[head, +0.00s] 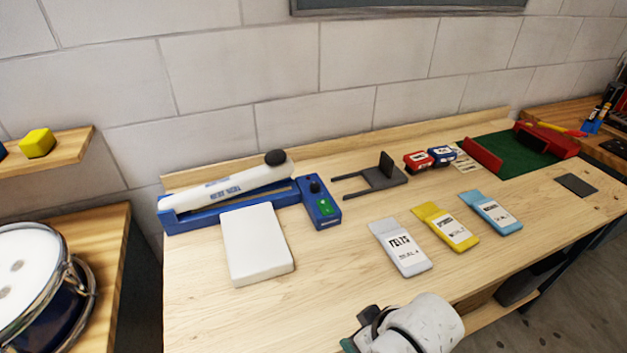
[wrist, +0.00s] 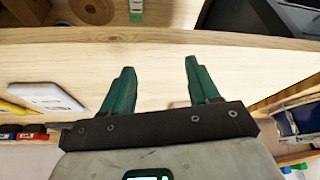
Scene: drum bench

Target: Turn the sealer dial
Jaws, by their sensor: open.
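The sealer (head: 225,195) is blue with a white arm and a black knob, and stands at the left back of the bench. Its blue control box (head: 321,203) is at its right end, with a small black dial (head: 315,186) on top and a green patch. A white block (head: 257,243) lies in front of the sealer. My gripper shows in the wrist view (wrist: 158,85) with its two green fingers apart and nothing between them. In the head view my white wrist is at the bench's front edge, well in front of the control box. The dial is not visible in the wrist view.
Grey, yellow (head: 446,227) and blue packets lie right of the control box. A dark grey stand (head: 380,178), red and blue boxes and a green mat (head: 512,155) are farther back right. A drum (head: 40,280) stands at left. Bare wood lies between the white block and the grey packet (head: 400,248).

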